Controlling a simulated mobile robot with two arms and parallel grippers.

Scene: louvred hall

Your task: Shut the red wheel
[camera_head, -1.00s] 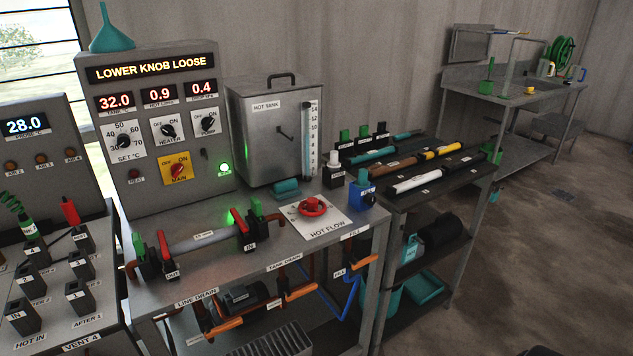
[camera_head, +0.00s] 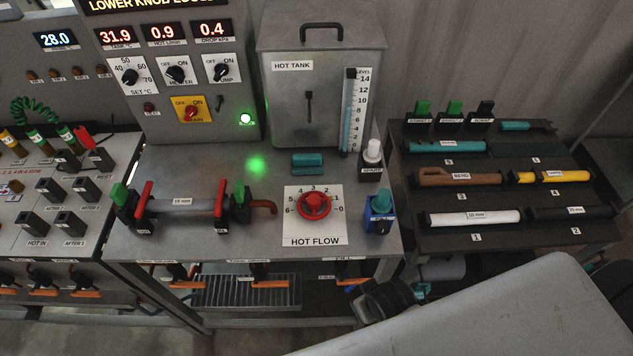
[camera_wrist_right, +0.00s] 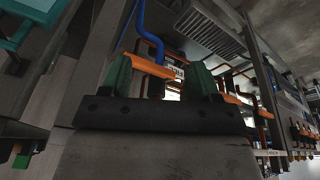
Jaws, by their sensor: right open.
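The red wheel (camera_head: 313,205) sits on the white HOT FLOW plate (camera_head: 314,239) at the front of the steel bench. A dial numbered about 0 to 6 surrounds it, and no gripper touches it. My right gripper (camera_head: 388,299) shows as a dark shape below the bench's front edge, partly hidden by my grey arm. In the right wrist view its two green fingers (camera_wrist_right: 160,78) stand apart with nothing between them. Orange handles and a blue pipe lie beyond them. My left gripper is not in view.
The hot tank (camera_head: 322,95) stands behind the wheel. A blue valve block (camera_head: 380,212) and a white-topped post (camera_head: 372,155) are to its right. A clamped tube (camera_head: 180,206) lies to its left. A dark rack (camera_head: 485,240) with several tubes is at right. Space above the wheel looks clear.

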